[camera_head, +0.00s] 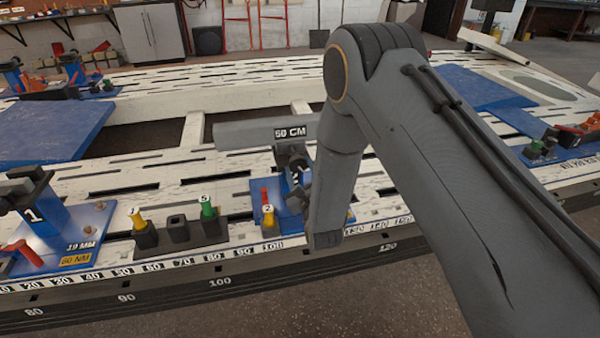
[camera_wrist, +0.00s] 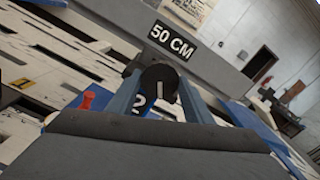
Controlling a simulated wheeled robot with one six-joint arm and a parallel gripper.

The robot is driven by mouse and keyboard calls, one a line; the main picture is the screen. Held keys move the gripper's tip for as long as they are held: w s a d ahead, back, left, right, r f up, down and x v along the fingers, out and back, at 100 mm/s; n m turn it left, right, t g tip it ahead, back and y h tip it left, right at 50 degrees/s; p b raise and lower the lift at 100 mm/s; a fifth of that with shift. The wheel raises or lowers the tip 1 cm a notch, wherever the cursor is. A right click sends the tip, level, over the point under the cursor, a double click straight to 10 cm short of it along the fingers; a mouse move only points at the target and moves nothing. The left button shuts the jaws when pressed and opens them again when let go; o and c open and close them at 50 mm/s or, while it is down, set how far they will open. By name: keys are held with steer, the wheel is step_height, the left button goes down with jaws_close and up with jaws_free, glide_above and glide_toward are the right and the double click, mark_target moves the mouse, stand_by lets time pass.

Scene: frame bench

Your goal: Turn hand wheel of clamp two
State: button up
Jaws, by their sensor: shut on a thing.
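Clamp two (camera_head: 293,160) stands on a blue base at the bench's near edge, with a "2" tag and a red lever beside it. It bears a grey bar (camera_head: 245,134) labelled "50 CM". In the wrist view the dark round hand wheel (camera_wrist: 159,80) with a white mark on its face sits between the fingers of my gripper (camera_wrist: 162,92), which is shut on it. The "2" on the blue clamp shows just below the wheel. In the head view my arm hides part of the clamp, and the wheel and fingers are hard to make out.
Clamp one (camera_head: 42,218) stands at the left on its own blue base. A dark block with yellow and green knobs (camera_head: 180,228) sits between the clamps. Blue plates (camera_head: 45,128) lie on the slotted white bench. Open floor lies in front.

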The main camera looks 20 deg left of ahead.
steer(key=shift+f+m+b, duration=0.3)
steer(key=shift+m+b, duration=0.9)
steer(key=shift+b, duration=3.15)
steer(key=b, duration=0.5)
steer(key=shift+m, duration=0.4)
steer(key=shift+r+m+b, duration=0.2)
steer(key=shift+m+b, duration=0.1)
steer(key=shift+b, duration=1.1)
steer(key=o, duration=1)
steer(key=shift+o, duration=0.2)
steer(key=b+v, duration=0.4)
steer(key=v, duration=0.4)
steer(key=shift+w, duration=0.1)
